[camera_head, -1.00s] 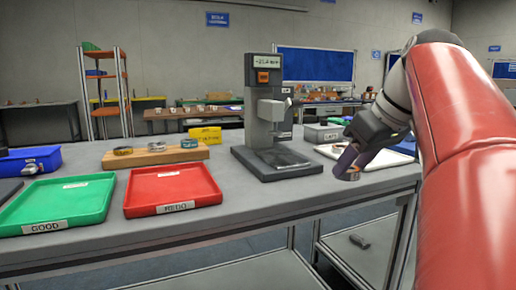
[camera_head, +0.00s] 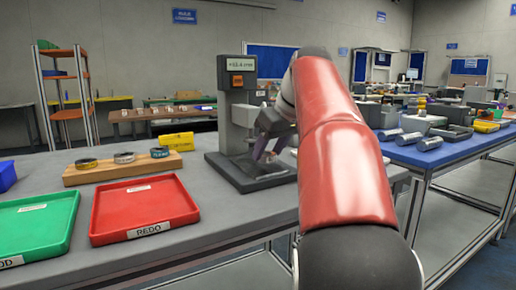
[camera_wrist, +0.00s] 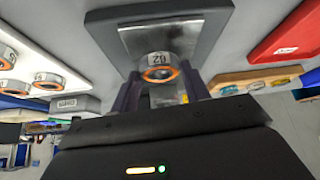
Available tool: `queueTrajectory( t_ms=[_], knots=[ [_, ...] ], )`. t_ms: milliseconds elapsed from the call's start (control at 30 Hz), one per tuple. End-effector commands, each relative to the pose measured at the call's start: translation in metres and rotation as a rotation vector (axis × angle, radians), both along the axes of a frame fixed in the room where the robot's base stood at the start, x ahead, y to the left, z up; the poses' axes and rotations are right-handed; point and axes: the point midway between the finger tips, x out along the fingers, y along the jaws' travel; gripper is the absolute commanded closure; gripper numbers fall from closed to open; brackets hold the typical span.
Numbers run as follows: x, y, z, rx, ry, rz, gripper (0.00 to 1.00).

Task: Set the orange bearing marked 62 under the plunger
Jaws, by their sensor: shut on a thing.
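My gripper (camera_wrist: 164,88) is shut on a bearing (camera_wrist: 160,68) with an orange ring, seen between the two purple fingers in the wrist view. Its two-digit mark appears upside down and is hard to read. The bearing overlaps the press's bare metal plate (camera_wrist: 150,38); its height above the plate cannot be told. In the head view my gripper (camera_head: 264,150) is at the press (camera_head: 238,85), just right of its grey plunger head (camera_head: 243,115). The arm partly covers the press base (camera_head: 228,172), and the bearing is not clear there.
The red REDO tray (camera_head: 142,212) and green tray (camera_head: 35,225) lie left of the press. A wooden block (camera_head: 122,168) holds several rings, with a yellow box (camera_head: 176,141) behind. Other orange-ringed bearings (camera_wrist: 45,84) show at left in the wrist view.

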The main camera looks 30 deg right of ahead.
Motion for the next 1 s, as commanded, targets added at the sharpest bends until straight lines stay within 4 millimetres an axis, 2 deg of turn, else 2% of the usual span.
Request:
queueTrajectory(
  t_ms=[133,300,333,400,600,633,700,767,1000],
  knots=[
    [0.017,0.004,0.0,0.0,0.001,0.001,0.8],
    [0.046,0.009,-0.001,0.0,0.001,0.001,0.8],
    [0.043,0.009,-0.011,0.001,0.001,0.0,0.8],
    [0.042,0.009,-0.017,0.001,0.0,0.001,0.8],
    [0.042,0.008,-0.016,0.0,0.0,0.0,0.8],
    [0.042,0.008,-0.016,0.0,0.001,0.0,0.5],
    [0.042,0.008,-0.016,0.0,0.001,0.0,0.41],
    [0.042,0.008,-0.016,0.0,0.001,0.0,0.33],
    [0.042,0.008,-0.016,0.0,0.001,0.0,0.32]
  ],
)
